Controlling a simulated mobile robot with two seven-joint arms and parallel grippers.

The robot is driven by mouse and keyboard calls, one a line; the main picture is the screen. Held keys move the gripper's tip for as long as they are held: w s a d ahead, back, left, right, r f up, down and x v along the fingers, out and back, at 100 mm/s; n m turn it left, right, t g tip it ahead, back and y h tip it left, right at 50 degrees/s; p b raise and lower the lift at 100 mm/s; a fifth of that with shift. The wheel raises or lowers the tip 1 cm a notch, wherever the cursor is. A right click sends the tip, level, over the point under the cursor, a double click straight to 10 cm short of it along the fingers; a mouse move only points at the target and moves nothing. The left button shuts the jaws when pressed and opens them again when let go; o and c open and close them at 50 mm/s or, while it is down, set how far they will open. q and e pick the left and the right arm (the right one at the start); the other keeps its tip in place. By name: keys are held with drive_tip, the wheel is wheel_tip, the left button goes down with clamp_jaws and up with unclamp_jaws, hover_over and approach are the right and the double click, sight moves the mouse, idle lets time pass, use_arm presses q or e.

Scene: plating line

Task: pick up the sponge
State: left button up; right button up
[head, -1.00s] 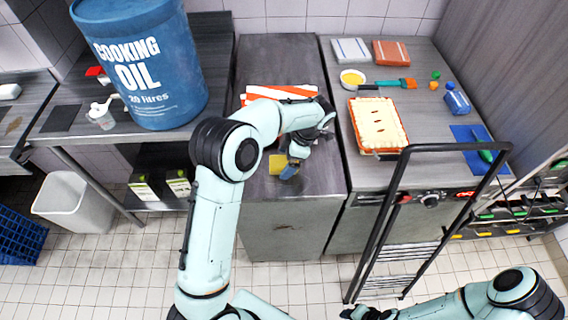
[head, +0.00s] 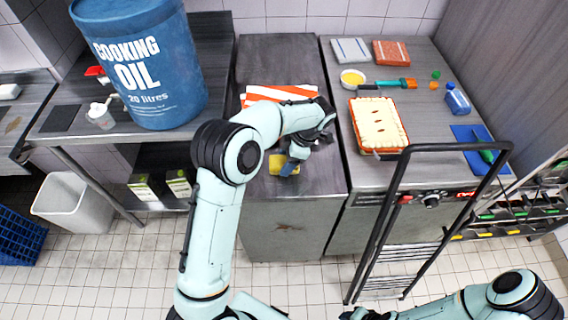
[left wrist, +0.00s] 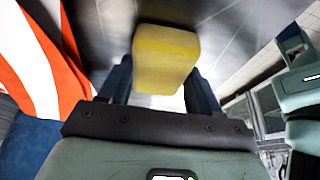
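The yellow sponge (head: 277,162) is at the front part of the middle counter, partly hidden by my left gripper (head: 287,166) in the head view. In the left wrist view the sponge (left wrist: 166,58) sits between the two blue fingers of my left gripper (left wrist: 160,85), with a finger close against each side. The gripper looks shut on it. I cannot tell whether the sponge still touches the counter. My right gripper (head: 366,314) is at the bottom edge of the head view, dark and mostly cut off, away from the sponge.
An orange-and-white striped cloth (head: 280,93) lies behind my left gripper. The right counter holds a pie in a dish (head: 378,125), a yellow bowl (head: 352,78) and a brush (head: 395,84). A cooking oil drum (head: 140,65) stands left. A black-framed cart (head: 390,205) stands in front.

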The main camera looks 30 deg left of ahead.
use_arm(q)
drive_tip(key=shift+r, duration=0.1)
drive_tip(key=shift+r, duration=0.2)
wheel_tip(320, 180, up, 20)
drive_tip(key=p, duration=0.2)
drive_tip(key=o, duration=0.4)
drive_tip(key=c, duration=0.3)
use_arm(e)
drive_tip(key=w+r, duration=0.2)
drive_tip(key=w, duration=0.1)
drive_tip(key=shift+r, duration=0.3)
